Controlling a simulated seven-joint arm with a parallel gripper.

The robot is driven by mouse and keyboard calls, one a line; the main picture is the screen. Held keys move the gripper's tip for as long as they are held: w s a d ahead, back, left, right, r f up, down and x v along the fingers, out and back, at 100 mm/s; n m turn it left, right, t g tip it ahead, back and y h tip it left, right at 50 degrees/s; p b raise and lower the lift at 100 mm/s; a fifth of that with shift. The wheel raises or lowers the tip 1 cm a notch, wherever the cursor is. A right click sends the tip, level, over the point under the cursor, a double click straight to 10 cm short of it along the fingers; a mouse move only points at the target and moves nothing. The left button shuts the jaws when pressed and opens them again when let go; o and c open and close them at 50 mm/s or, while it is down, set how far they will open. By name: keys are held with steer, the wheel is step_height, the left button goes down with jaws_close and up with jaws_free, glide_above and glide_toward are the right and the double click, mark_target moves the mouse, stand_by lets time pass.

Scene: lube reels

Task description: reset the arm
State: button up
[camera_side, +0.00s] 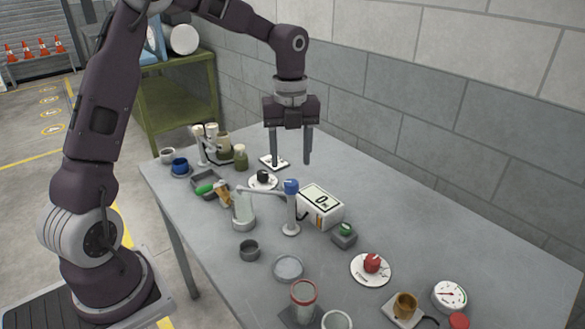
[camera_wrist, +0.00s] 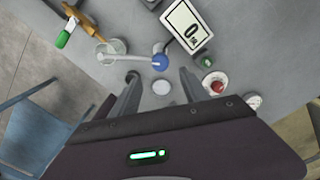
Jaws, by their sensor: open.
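My gripper (camera_side: 291,160) is in the air above the back part of the grey table (camera_side: 440,235). Its two fingers are apart and point down, with nothing between them. It is raised over a small white plate with a dark knob (camera_side: 263,178) and a white square piece (camera_side: 274,162). In the wrist view my gripper (camera_wrist: 158,82) shows its spread fingers, with the table beyond them. Whether a fingertip touches the white square piece cannot be told from the side view.
A white box marked 0 (camera_side: 320,205), a blue-topped stand (camera_side: 291,210), a glass beaker (camera_side: 243,212), a red knob on a plate (camera_side: 371,265) and a gauge (camera_side: 449,295) stand on the table. A grey block wall (camera_side: 400,110) rises behind. The table's right back area is clear.

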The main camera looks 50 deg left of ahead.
steer(key=s+d+r+n+t+y, duration=0.2)
steer(key=s+d+r+n, duration=0.4)
steer(key=s+r+n, duration=0.45)
steer(key=s+d+f+n+t+h, duration=0.1)
steer(key=s+d+n+t+h, duration=0.1)
steer(key=s+n, duration=1.1)
steer(key=shift+s+d+n+t, duration=0.35)
steer(key=shift+s+d+t, duration=0.3)
steer(key=shift+s, duration=0.5)
steer(key=shift+a, duration=0.1)
steer(key=shift+c, duration=0.2)
